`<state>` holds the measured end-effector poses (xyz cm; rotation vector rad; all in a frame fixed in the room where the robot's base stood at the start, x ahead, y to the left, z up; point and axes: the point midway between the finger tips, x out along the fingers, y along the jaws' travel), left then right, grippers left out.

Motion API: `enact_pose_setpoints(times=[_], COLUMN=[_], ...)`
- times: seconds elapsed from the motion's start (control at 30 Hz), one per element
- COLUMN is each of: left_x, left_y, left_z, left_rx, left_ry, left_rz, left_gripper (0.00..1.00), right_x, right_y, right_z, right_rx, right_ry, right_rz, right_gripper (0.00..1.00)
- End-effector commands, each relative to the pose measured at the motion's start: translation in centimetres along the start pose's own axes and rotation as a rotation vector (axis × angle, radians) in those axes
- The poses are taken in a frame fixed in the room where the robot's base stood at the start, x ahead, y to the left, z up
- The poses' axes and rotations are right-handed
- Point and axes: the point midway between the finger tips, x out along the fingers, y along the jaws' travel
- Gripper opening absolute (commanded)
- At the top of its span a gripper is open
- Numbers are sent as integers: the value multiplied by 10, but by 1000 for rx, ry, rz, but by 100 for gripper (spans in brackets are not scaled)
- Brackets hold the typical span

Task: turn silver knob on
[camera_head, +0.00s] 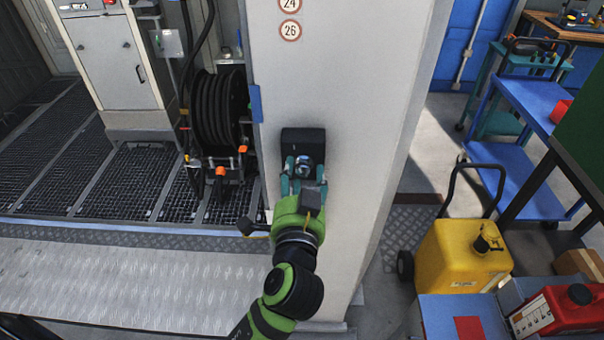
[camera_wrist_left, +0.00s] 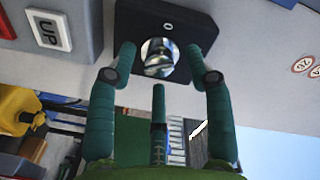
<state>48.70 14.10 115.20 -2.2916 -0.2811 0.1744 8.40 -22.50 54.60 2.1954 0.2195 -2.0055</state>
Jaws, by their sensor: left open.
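The silver knob (camera_head: 304,166) sits on a black switch box (camera_head: 303,142) on the pale grey wall panel. In the left wrist view the round, shiny knob (camera_wrist_left: 159,58) is in the middle of the black plate (camera_wrist_left: 195,22), with a white "0" mark beside it. My left gripper (camera_head: 304,182) is right at the box. In the left wrist view its teal fingers (camera_wrist_left: 158,75) are open, one on each side of the knob, with a gap to it. I cannot tell whether the fingertips touch the plate. My right gripper is not in view.
A black hose reel (camera_head: 215,108) hangs left of the panel. A yellow canister (camera_head: 462,257), a blue cart (camera_head: 540,100) and a red canister (camera_head: 565,308) stand to the right. Grated floor lies at the left.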

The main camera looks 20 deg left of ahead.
Motion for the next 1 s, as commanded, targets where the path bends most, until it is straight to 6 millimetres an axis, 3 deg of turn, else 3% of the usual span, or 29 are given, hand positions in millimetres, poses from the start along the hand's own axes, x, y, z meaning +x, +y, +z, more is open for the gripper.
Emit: enact_pose_setpoints(times=[0.4,1.0], left_x=[-62,-68], left_y=[0,0], left_z=[0,0], left_rx=[0,0], left_ry=[0,1], left_rz=[2,1], left_gripper=[52,52], right_x=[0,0], right_y=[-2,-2], right_z=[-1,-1], right_rx=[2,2], right_ry=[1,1], right_rz=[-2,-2], right_gripper=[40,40])
